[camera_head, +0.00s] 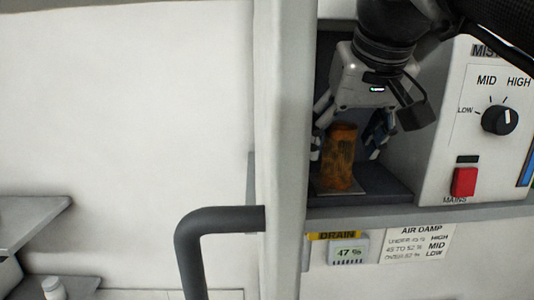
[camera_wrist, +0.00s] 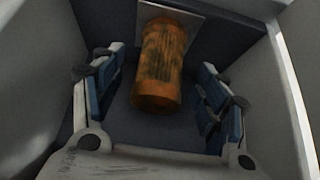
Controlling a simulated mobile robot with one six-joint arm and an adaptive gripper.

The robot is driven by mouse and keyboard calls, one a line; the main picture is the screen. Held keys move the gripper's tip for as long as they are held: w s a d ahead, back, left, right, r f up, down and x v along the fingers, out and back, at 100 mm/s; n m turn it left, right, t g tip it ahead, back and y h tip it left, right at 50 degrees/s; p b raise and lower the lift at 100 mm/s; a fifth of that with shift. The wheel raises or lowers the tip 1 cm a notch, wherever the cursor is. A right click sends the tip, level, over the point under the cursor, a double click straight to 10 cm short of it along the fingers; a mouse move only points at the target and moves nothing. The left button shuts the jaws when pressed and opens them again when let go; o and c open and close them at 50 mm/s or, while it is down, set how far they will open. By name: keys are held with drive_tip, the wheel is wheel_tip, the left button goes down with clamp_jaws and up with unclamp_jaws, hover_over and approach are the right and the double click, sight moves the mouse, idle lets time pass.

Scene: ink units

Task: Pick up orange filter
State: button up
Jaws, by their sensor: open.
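The orange filter (camera_head: 339,158) is a mottled orange-brown cylinder. It stands upright on a light square plate (camera_head: 345,188) inside a dark recess. My gripper (camera_head: 346,150) reaches into the recess from above, with one finger on each side of the filter. In the wrist view the filter (camera_wrist: 160,65) lies between the open blue-padded fingers (camera_wrist: 158,95), with a gap showing on both sides. The fingers do not appear to touch it. The light plate (camera_wrist: 185,14) shows behind the filter.
A white pillar (camera_head: 282,150) stands just left of the recess. On the right is a control panel with a black knob (camera_head: 499,119) and a red switch (camera_head: 464,182). A dark pipe (camera_head: 190,245) bends at lower centre. Recess walls are close around my gripper.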

sight(333, 154)
drive_tip(key=shift+w, duration=0.5)
drive_tip(key=x, duration=0.5)
drive_tip(key=shift+w, duration=0.25)
drive_tip(key=shift+c, duration=0.2)
